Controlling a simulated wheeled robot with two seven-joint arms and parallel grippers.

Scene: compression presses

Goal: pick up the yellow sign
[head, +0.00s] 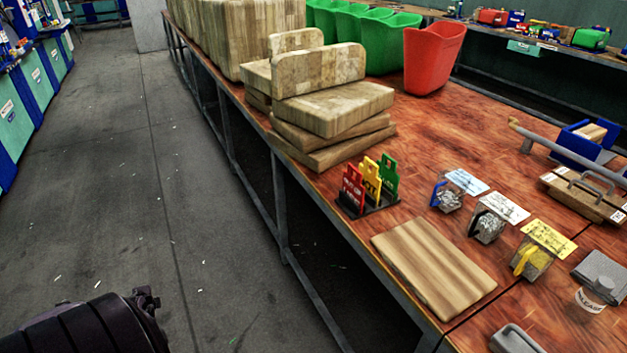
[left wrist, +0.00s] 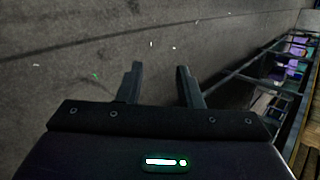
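The yellow sign (head: 371,179) stands upright in a small black holder (head: 372,209) on the red-brown wooden table. It is between a red sign (head: 352,190) on its left and a green sign (head: 389,178) on its right. My left arm shows at the lower left of the head view, over the floor and well away from the table. In the left wrist view my left gripper (left wrist: 157,80) has its two fingers apart with nothing between them, above the grey floor. My right gripper is not in view.
Stacked wooden blocks (head: 333,107) stand behind the signs. A flat wooden board (head: 433,265) lies in front of them, near the table edge. Small containers with cards (head: 489,227) stand to the right. A red bin (head: 432,58) and green bins are farther back. The floor at left is clear.

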